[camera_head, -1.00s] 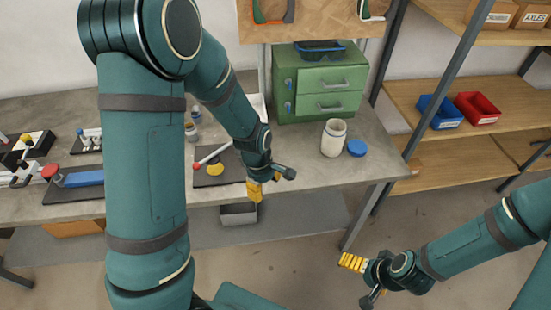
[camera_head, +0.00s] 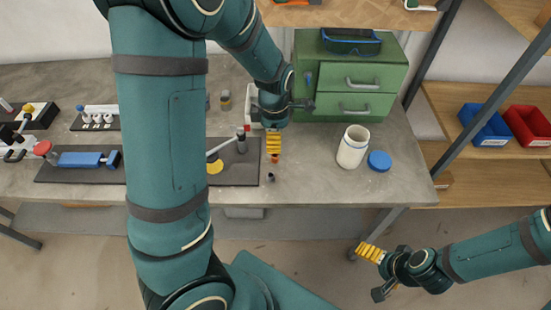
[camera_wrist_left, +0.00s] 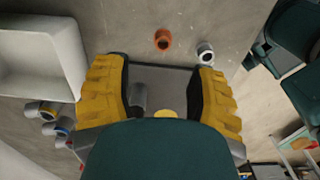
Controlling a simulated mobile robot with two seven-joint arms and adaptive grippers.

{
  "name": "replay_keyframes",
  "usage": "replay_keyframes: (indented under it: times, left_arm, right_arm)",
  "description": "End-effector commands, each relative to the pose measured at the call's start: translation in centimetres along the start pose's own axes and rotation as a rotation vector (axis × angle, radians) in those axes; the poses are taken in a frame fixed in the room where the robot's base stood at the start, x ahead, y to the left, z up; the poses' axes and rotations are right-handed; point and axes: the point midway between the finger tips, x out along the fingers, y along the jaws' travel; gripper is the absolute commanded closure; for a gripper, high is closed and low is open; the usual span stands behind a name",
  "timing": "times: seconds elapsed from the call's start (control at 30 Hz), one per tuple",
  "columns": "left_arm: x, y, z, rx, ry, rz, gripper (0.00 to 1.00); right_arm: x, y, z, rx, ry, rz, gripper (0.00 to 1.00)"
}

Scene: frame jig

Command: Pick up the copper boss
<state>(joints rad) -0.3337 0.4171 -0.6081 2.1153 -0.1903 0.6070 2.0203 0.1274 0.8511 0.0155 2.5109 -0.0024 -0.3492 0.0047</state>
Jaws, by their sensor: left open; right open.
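The copper boss (camera_wrist_left: 163,39) is a small hollow orange-brown ring on the grey bench in the left wrist view, ahead of the fingertips. In the head view it (camera_head: 275,158) shows small, just below the left fingertips. My left gripper (camera_head: 273,143) is over the bench; the left wrist view shows its yellow fingers (camera_wrist_left: 158,68) spread, with the boss apart from them. A similar grey boss (camera_wrist_left: 205,53) stands close by, near the right finger's tip. My right gripper (camera_head: 370,252) is open and empty, low in front of the bench, away from the boss.
A dark mat (camera_head: 236,178) with a grey post and yellow disc lies beside the bosses. A white bin (camera_wrist_left: 42,58) is at left in the wrist view. A green drawer cabinet (camera_head: 350,78), white jar (camera_head: 352,147) and blue lid (camera_head: 379,160) stand to the right.

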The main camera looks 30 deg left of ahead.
Motion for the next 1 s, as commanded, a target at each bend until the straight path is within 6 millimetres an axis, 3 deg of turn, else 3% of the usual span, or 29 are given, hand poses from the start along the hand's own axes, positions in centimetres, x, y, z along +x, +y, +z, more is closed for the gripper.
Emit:
replay_keyframes:
  times: [0.1,0.37,0.7,1.0]
  left_arm:
    - [2.1,-0.1,0.0,0.001,0.001,-0.002,0.43]
    - [3.4,-0.1,0.0,0.002,0.000,-0.001,0.43]
    - [7.8,-0.6,-0.1,0.002,0.001,-0.001,0.43]
    - [8.1,-0.5,0.0,0.002,-0.001,0.001,0.44]
  right_arm:
    - [0.8,0.3,-0.1,0.000,0.004,0.000,0.00]
    - [1.1,0.4,-0.2,-0.001,0.006,0.000,0.00]
    - [2.9,1.1,-0.4,-0.002,0.015,0.001,0.00]
    - [2.9,1.1,-0.4,-0.002,0.016,0.001,0.00]
